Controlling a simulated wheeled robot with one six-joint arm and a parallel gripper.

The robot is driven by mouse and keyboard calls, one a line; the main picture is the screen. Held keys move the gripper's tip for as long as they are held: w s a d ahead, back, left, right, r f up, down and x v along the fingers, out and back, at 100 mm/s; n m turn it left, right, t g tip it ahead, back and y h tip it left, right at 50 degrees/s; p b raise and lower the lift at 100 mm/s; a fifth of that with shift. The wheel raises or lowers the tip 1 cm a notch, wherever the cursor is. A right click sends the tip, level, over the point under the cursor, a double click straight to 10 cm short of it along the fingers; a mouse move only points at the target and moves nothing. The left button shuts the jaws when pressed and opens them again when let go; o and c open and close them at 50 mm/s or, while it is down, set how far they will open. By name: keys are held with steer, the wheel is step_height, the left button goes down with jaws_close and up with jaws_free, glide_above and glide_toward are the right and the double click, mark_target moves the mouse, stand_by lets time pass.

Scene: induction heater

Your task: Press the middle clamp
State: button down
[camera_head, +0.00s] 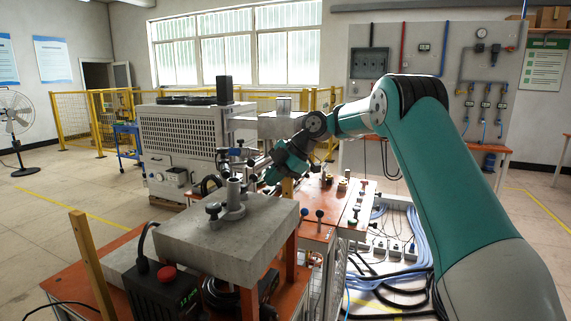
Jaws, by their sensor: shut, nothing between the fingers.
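My gripper (271,178) is at the end of my teal arm, near the middle of the view. It points down and to the left, above the orange table (318,232) and behind the grey block. Its fingers are small and dark here; they look shut and empty. Several small clamps or knobs with dark or blue tops stand on the table, among them a dark-topped one (319,213) and one further right (353,214). I cannot tell which is the middle clamp; it may be partly hidden by my gripper. I see no clear contact between gripper and clamp.
A thick grey block (225,240) with a post and knobs stands in front. A control box with a red button (166,273) and a wooden post (90,262) are at lower left. A white machine (185,140) stands behind. Cables lie on the right.

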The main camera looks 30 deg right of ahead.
steer(key=p+v, duration=0.5)
steer(key=v, duration=1.2)
steer(key=shift+p, duration=0.3)
steer(key=s+a+r+m+g, duration=0.1)
steer(key=s+a+m, duration=0.4)
steer(key=a, duration=0.7)
steer(key=s+a+r+m+g, duration=0.1)
steer(key=s+a+m, duration=0.1)
steer(key=s+a, duration=0.8)
steer(key=s+a+f+m+h, duration=0.1)
steer(key=s+a+f+m, duration=0.1)
steer(key=s, duration=0.4)
steer(key=s+a+f+m+g, duration=0.1)
steer(key=s+a+f+m, duration=0.1)
steer(key=s+f, duration=0.2)
steer(key=s+a+f+m+g+h, duration=0.1)
steer(key=s+a+f+m, duration=0.1)
steer(key=s, duration=0.8)
steer(key=shift+f+h, duration=0.3)
steer(key=shift+f, duration=0.45)
